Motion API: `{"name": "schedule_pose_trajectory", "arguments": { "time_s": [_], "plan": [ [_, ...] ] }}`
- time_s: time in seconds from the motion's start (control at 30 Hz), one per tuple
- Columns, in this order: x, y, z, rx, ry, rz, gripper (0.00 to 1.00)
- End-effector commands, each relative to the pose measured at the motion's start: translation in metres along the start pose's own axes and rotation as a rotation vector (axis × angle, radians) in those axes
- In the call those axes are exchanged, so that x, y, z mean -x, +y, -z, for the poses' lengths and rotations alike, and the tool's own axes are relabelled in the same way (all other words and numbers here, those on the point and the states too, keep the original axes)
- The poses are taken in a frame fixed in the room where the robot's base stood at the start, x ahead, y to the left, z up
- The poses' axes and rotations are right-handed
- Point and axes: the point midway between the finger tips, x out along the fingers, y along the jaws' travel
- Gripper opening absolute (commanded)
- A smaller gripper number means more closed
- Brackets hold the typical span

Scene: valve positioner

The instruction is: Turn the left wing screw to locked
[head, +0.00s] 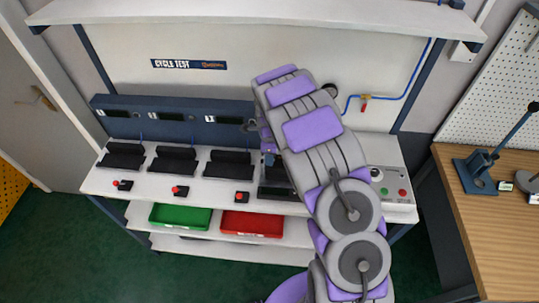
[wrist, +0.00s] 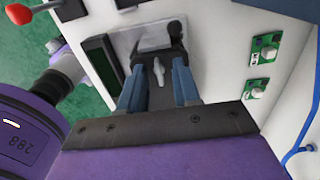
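In the wrist view my gripper (wrist: 157,50) is open, with its two blue-grey fingers apart. A small pale grey wing-shaped piece (wrist: 158,69), which looks like a wing screw, shows in the gap between the fingers, standing roughly upright in the picture. Neither finger visibly touches it. I cannot tell whether it is the left wing screw or whether it is locked. A grey plate (wrist: 150,38) lies beyond it on the white panel.
In the wrist view, two green boards with white knobs (wrist: 265,53) sit right of the gripper. A dark green display (wrist: 103,62) is left. In the head view the white bench holds black trays (head: 175,159); a green bin (head: 180,216) and red bin (head: 252,224) sit below.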

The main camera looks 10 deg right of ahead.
Motion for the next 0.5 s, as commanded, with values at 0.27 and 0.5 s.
{"name": "schedule_pose_trajectory", "arguments": {
  "time_s": [0.27,0.5],
  "plan": [
    [0.029,0.000,0.000,0.000,0.000,0.001,0.32],
    [0.083,-0.001,0.000,0.000,0.000,0.003,0.32]
  ]
}}
